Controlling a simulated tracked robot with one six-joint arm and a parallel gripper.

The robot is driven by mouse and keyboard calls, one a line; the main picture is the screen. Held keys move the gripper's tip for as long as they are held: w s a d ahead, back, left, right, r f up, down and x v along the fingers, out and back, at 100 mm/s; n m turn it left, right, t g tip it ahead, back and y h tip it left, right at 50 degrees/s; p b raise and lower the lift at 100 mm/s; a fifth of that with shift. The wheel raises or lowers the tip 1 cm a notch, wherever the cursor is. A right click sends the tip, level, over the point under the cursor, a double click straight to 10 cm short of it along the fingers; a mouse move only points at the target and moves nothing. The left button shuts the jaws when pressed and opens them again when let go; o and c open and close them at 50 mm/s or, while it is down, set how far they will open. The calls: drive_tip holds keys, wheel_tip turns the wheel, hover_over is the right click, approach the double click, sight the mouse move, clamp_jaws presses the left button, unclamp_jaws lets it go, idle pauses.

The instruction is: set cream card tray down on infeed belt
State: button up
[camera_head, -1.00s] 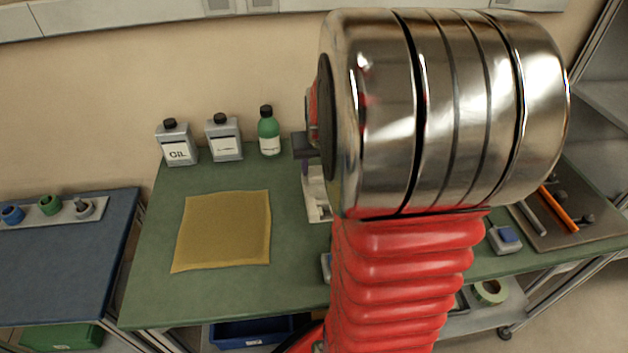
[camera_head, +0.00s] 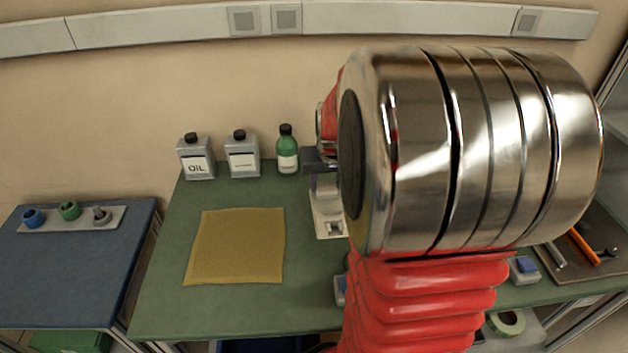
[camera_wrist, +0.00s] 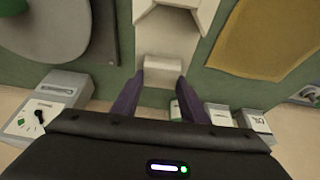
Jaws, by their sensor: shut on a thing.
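The cream card tray (camera_head: 328,222) shows beside my metal wrist drum, which hides part of it. In the wrist view it (camera_wrist: 172,32) runs up from between the fingers to the top edge. My gripper (camera_wrist: 160,78) has two purple fingers closed on the tray's near end. In the head view my gripper (camera_head: 324,186) is partly hidden by my arm, over the back of the green bench (camera_head: 230,310). I cannot tell whether the tray touches the bench. I cannot make out the infeed belt for certain in either view.
A tan cloth (camera_head: 236,246) lies left of the tray. An oil can (camera_head: 197,158), a second can (camera_head: 242,156) and a green bottle (camera_head: 287,150) stand at the back. A control box (camera_wrist: 45,108) is near the gripper. A blue table (camera_head: 70,265) stands left.

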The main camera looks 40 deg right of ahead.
drive_tip(key=w+a+n, duration=0.2)
drive_tip(key=w+a, duration=0.3)
drive_tip(key=a, duration=0.4)
drive_tip(key=w+a+n+y, duration=0.1)
drive_tip(key=w+a+n, duration=0.1)
drive_tip(key=w+a, duration=0.3)
drive_tip(key=w+a+n+y, duration=0.1)
drive_tip(key=w+a, duration=0.4)
drive_tip(key=a, duration=0.9)
drive_tip(key=shift+f+n+t, duration=0.3)
drive_tip(key=shift+n, duration=0.4)
drive_tip(key=shift+s, duration=0.1)
